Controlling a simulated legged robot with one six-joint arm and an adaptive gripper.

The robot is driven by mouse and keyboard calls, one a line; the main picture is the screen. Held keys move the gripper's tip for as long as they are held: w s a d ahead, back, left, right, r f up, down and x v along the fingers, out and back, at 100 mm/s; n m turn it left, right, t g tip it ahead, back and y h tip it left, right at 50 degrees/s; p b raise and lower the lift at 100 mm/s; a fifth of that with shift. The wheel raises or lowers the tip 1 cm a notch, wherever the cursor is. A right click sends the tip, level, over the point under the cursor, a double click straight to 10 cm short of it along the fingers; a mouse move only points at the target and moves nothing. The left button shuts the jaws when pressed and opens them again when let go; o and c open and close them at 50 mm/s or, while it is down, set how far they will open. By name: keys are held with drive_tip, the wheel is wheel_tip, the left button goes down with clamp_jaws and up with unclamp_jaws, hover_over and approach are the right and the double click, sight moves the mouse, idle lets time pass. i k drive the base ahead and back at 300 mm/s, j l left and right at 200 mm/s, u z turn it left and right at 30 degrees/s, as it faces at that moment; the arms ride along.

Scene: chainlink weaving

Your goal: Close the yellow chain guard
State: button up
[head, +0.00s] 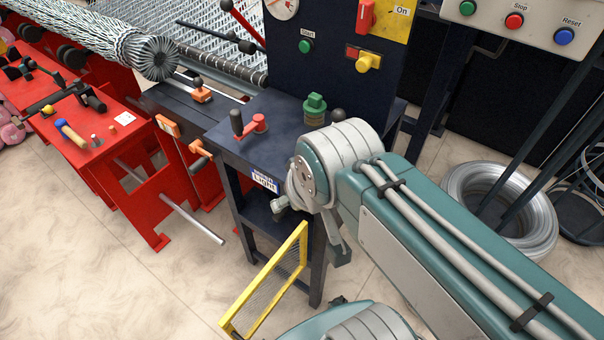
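The yellow chain guard (262,272) is a yellow frame with grey mesh at the lower middle of the head view. It stands swung out, angled away from the dark blue machine stand (240,150), with its far end by the stand's front legs. My arm reaches in from the right over the stand's right side. Grey parts at the arm's end (340,245) hang just right of the guard's far upper corner, with a visible gap. The fingertips are not clearly seen, so their opening cannot be told.
A red bench (85,130) with tools stands left. An orange-handled crank (201,148) and a metal rod (192,222) stick out left of the stand. Wire coils (500,205) lie right. The tiled floor left of the guard is clear.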

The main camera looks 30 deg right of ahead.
sight(301, 232)
drive_tip(key=k+l+u, duration=0.4)
drive_tip(key=k+l, duration=1.05)
drive_tip(key=k, duration=0.05)
